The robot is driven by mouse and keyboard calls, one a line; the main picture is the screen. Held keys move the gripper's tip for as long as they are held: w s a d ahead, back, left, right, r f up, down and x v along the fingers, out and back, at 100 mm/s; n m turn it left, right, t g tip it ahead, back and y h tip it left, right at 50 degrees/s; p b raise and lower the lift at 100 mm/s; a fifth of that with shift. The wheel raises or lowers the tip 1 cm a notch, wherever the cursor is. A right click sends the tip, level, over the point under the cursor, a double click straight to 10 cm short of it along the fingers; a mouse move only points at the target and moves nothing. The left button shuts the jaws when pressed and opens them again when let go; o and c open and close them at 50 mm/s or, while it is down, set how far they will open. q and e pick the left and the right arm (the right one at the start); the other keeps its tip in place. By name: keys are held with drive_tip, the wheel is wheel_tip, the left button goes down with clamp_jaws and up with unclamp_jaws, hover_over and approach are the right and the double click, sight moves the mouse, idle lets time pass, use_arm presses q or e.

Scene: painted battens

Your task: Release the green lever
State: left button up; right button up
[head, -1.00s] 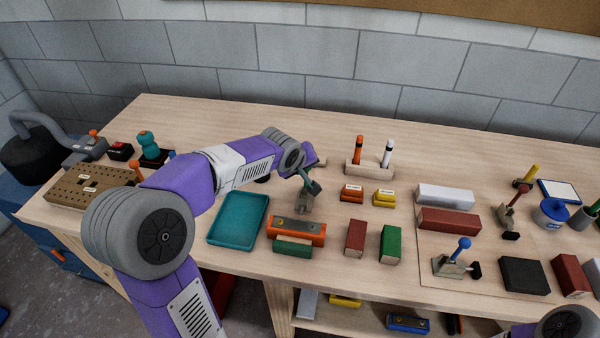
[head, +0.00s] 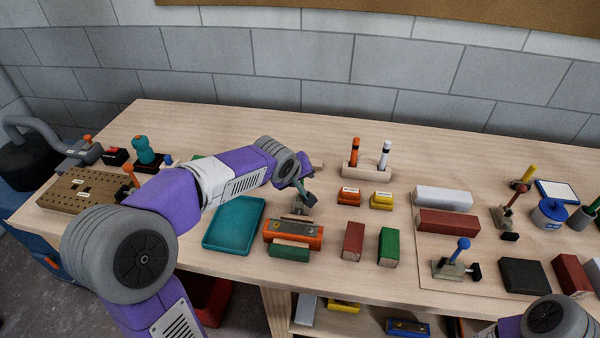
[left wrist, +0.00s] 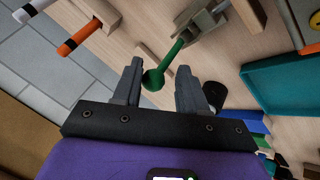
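The green lever shows in the left wrist view, with a round knob (left wrist: 152,80) at the end of a slanting green stem (left wrist: 176,50). The stem runs up to a pale clamp base (left wrist: 203,25). My left gripper (left wrist: 160,88) is open there, with the knob between its fingertips and closer to the left one. I cannot tell whether they touch. In the head view the clamp base (head: 300,208) stands behind the orange tool, and my left gripper (head: 306,192) is over it, hiding most of the lever. My right gripper is not in view; only part of my right arm shows.
A teal tray (head: 233,223) lies left of the clamp and an orange block-like tool (head: 293,234) in front. A rack (head: 367,172) with two markers stands behind. Small orange (head: 348,196) and yellow (head: 382,200) blocks sit to the right. Blue-knobbed (head: 455,258) and red-knobbed (head: 508,208) clamps stand farther right.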

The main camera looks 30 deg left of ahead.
use_arm(q)
drive_tip(key=shift+o, duration=1.1)
drive_tip(key=shift+f, duration=0.15)
drive_tip(key=shift+a, duration=0.1)
drive_tip(key=shift+r, duration=0.2)
drive_tip(key=p+v, duration=0.2)
drive_tip(key=v, duration=0.5)
drive_tip(key=shift+s+r, duration=0.15)
drive_tip(key=shift+s, duration=0.1)
